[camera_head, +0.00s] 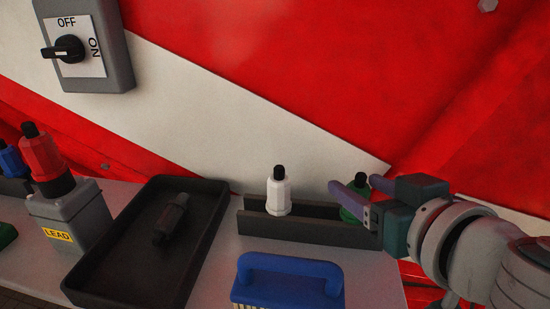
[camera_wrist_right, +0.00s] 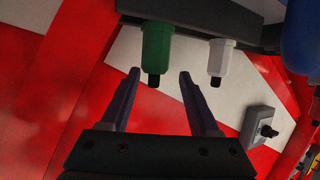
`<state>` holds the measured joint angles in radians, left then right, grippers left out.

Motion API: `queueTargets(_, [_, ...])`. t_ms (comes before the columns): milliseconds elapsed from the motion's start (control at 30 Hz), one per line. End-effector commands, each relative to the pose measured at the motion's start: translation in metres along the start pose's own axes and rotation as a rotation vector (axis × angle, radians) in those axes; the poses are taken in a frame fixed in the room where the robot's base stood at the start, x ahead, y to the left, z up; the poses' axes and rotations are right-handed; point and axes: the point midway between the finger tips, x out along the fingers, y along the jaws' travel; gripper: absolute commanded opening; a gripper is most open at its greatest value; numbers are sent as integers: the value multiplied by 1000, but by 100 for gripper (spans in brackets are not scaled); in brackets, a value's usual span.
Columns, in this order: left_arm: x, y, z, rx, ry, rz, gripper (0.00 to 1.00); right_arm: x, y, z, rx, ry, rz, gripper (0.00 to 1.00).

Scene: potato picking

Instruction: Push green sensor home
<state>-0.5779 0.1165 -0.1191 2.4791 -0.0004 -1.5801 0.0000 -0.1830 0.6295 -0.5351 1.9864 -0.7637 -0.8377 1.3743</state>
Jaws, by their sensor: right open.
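The green sensor (camera_head: 354,202) with a black tip stands at the right end of a dark rack (camera_head: 300,228) in the head view, partly hidden by my right gripper (camera_head: 355,195). In the right wrist view the green sensor (camera_wrist_right: 156,48) shows between the open fingers of my right gripper (camera_wrist_right: 160,78), with its black tip pointing toward the palm. The fingers are on either side of it with gaps visible. How deep it sits in the rack cannot be told. My left gripper is not in view.
A white sensor (camera_head: 279,193) stands in the same rack. A blue brush (camera_head: 290,278) lies in front. A black tray (camera_head: 130,262) holds a dark sensor (camera_head: 171,218). A red sensor (camera_head: 41,155) stands in the grey LEAD block (camera_head: 78,222). A switch box (camera_head: 110,45) hangs on the wall.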

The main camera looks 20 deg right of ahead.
Motion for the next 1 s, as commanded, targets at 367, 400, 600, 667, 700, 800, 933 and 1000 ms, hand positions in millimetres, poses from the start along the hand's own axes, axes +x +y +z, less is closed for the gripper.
queueTargets(367, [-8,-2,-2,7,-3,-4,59,45,7,-3,0,1,2,62])
queueTargets(400, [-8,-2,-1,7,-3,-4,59,48,8,-3,0,0,3,62])
queueTargets(600, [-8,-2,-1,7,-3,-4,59,51,7,-2,1,-2,1,62])
queueTargets(667, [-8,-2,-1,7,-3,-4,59,51,7,-2,1,-1,1,62])
queueTargets(700, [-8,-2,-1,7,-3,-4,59,51,7,-2,1,-1,1,62])
queueTargets(800, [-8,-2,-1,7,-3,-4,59,51,7,-2,1,-1,1,51])
queueTargets(933, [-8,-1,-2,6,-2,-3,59,51,7,-2,1,-1,1,36])
queueTargets(1000, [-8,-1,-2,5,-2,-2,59,51,7,-2,1,-1,1,28])
